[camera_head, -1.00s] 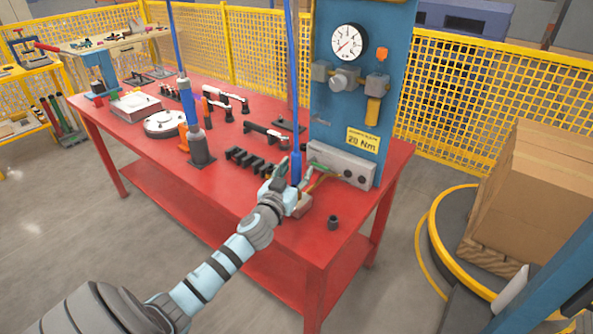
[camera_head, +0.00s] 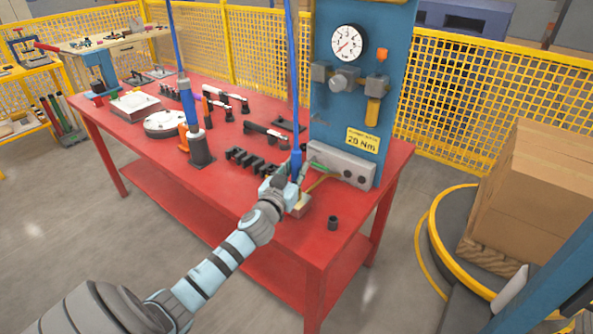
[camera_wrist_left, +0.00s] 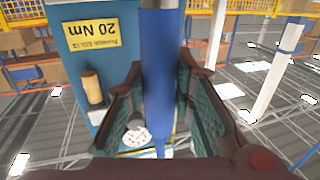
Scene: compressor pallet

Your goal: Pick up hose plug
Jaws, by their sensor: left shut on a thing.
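The hose plug (camera_head: 296,165) is a blue cylinder at the lower end of a blue hose (camera_head: 293,70). The hose hangs in front of the blue gauge panel. My left gripper (camera_head: 297,178) is shut on the plug above the right end of the red bench. In the left wrist view the blue plug (camera_wrist_left: 158,70) stands between the two dark green finger pads (camera_wrist_left: 160,110). The gripper hides part of the plug in the head view. My right gripper is not in view.
The blue panel (camera_head: 325,110) with a pressure gauge (camera_head: 348,42) stands close behind the gripper. A small dark cylinder (camera_head: 333,223) stands near the front corner of the red bench (camera_head: 250,205). A second blue hose tool (camera_head: 193,115) is left.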

